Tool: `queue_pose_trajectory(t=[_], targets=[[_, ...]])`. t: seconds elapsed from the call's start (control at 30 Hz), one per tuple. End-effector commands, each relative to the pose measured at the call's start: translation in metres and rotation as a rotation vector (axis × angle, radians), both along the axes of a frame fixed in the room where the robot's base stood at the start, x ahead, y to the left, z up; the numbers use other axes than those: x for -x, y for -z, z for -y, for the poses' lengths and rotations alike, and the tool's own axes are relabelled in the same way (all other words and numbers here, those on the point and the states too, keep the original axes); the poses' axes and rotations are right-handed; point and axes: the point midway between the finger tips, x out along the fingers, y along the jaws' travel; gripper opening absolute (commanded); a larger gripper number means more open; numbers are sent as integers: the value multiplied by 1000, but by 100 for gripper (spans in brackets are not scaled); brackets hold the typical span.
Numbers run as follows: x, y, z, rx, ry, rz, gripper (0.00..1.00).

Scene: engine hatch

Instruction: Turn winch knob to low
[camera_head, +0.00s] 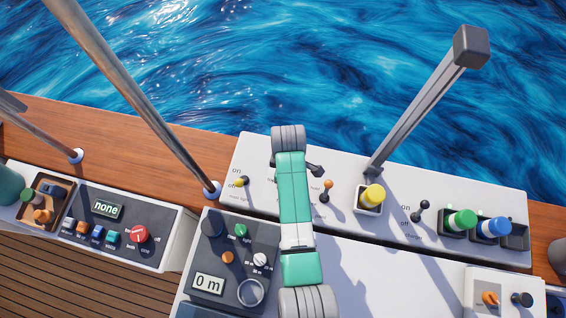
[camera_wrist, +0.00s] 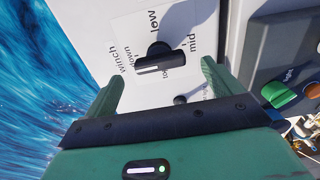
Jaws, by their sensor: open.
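The winch knob (camera_wrist: 160,57) is a black bar-shaped knob with a white line along its left part, on a white panel in the wrist view. The white line points left, not at "low". My gripper (camera_wrist: 160,76) is open and empty; its green fingers stand either side of the panel area just below the knob, apart from it. In the head view my green arm covers much of this panel area, and I cannot make out the knob surely.
An orange-tipped lever (camera_head: 326,188) and a yellow knob (camera_head: 373,195) stand right of my arm. A yellow-tipped switch (camera_head: 241,181) is to its left. A grey post (camera_head: 420,110) and a metal rail (camera_head: 135,95) rise nearby. A small dark knob (camera_wrist: 180,99) is close below the winch knob.

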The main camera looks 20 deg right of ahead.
Motion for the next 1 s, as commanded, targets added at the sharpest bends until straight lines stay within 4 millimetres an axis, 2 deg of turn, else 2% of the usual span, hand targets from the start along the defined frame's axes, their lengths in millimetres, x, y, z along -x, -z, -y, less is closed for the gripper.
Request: queue_pose_trajectory(t=[0.1, 0.2, 0.53, 0.77, 1.0], targets=[[0, 22, 0, 0, 0, 0, 91], [-1, 32, 0, 1, 0, 1, 91], [-1, 37, 0, 1, 0, 3, 91], [-1, 37, 0, 1, 0, 3, 46], [-1, 37, 0, 1, 20, 3, 46]])
